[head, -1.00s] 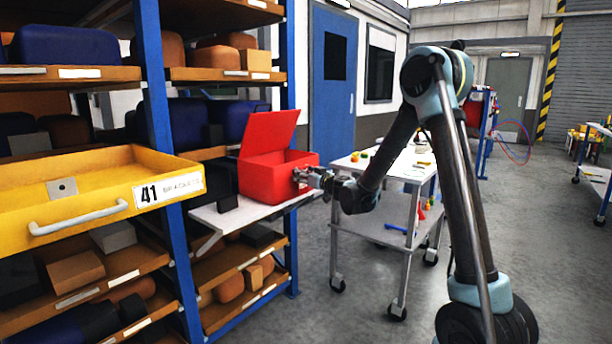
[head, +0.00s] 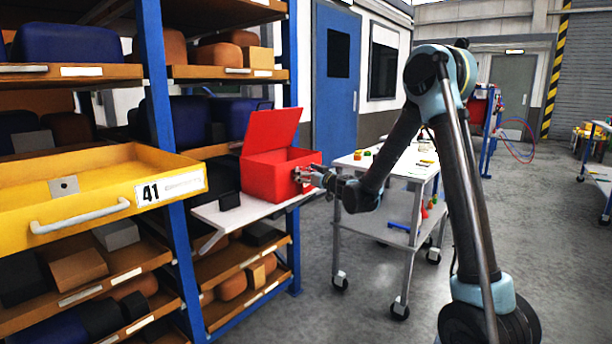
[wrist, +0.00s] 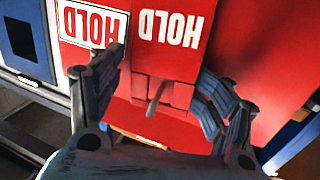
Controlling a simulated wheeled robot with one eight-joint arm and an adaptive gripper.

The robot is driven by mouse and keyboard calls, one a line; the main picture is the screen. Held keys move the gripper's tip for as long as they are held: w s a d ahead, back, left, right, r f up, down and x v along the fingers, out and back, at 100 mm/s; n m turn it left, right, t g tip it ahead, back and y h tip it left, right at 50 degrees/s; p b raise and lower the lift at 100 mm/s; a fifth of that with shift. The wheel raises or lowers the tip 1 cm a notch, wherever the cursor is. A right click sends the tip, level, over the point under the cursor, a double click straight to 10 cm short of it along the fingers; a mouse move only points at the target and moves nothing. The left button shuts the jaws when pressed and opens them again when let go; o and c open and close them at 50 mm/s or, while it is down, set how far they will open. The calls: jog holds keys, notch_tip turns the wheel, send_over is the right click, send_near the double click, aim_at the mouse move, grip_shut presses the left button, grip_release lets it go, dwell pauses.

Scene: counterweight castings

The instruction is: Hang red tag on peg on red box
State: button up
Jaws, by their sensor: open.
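The red box (head: 268,180) stands with its lid raised on a light shelf board at the rack. In the wrist view, a red tag (wrist: 171,30) with upside-down white HOLD lettering lies in front of the box's red face (wrist: 85,50). A short grey peg (wrist: 154,98) sticks out toward the camera at the tag's narrower end, and the tag appears to hang on it. My gripper (wrist: 162,85) is open, with one finger on each side of the peg and tag end, apart from them. In the head view, my gripper (head: 310,176) is at the box's right side; tag and peg are too small to tell there.
A yellow drawer (head: 80,205) marked 41 juts out at the left. A wheeled cart (head: 398,175) with small items stands behind my arm. The floor around it is clear.

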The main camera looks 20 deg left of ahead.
jog(key=s+d+g+h, duration=0.2)
jog(key=s+d, duration=0.6)
jog(key=d, duration=0.4)
jog(key=s+d+g+h, duration=0.1)
jog(key=s+d+g, duration=0.1)
jog(key=s+d, duration=0.8)
jog(key=s+d+f+m+g+h, duration=0.1)
jog(key=s+d+f+m+h, duration=0.2)
jog(key=s+d, duration=0.5)
jog(key=s+d+f+m+g+h, duration=0.2)
jog(key=s+d+f, duration=0.4)
jog(key=d, duration=0.7)
jog(key=s+d+f+m+g+h, duration=0.1)
jog(key=s+d+f+m+h, duration=0.4)
jog(key=s+d, duration=0.5)
jog(key=shift+s+d+f+g+h, duration=0.2)
jog(key=shift+s+d+g+h, duration=0.15)
jog(key=shift+h, duration=0.25)
jog(key=shift+w, duration=0.1)
